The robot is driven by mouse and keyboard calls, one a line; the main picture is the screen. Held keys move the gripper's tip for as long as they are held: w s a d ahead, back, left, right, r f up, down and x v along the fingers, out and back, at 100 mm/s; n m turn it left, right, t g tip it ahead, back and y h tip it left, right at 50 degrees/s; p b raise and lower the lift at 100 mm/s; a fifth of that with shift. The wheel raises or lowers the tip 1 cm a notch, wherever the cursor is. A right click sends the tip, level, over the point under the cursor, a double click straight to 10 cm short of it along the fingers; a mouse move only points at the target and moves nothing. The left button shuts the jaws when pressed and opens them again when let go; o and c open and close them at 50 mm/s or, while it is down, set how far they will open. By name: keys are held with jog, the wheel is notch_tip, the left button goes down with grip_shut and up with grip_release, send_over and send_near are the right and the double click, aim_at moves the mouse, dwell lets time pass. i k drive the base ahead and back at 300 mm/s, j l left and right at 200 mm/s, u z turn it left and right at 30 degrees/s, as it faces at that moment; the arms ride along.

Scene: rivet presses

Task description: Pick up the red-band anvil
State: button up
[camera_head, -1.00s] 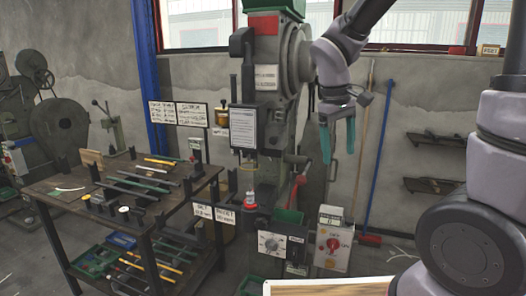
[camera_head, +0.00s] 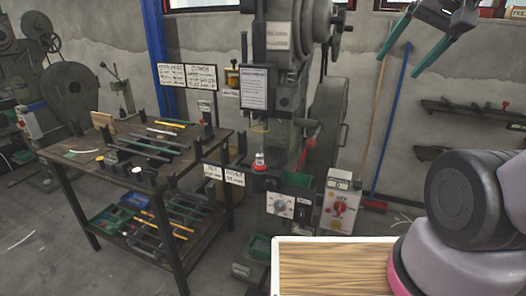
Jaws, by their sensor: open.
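A small pale cylinder with red at its top and base (camera_head: 259,162) stands upright on the rivet press (camera_head: 281,115), below the press head. It may be the red-band anvil, but it is too small to be sure. Several small dark anvil-like pieces (camera_head: 137,171) stand along the front edge of the workbench top at left; I make out pale and yellowish tops there, no clear red band. My gripper (camera_head: 415,58) is at the upper right, its two teal fingers spread wide and empty. It is well above and right of the press and far from the bench.
The workbench (camera_head: 205,150) holds rods and tools, with more on its lower shelf. A control box with a red knob (camera_head: 339,209) is right of the press. A wood-topped surface (camera_head: 335,268) is in the foreground. Poles (camera_head: 391,118) lean on the back wall.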

aim_at(260, 165)
jog(key=k+j+u, duration=0.15)
jog(key=j, duration=0.3)
jog(key=j+u, duration=0.15)
jog(key=j, duration=0.3)
jog(key=k+j+u, duration=0.15)
jog(key=j, duration=0.35)
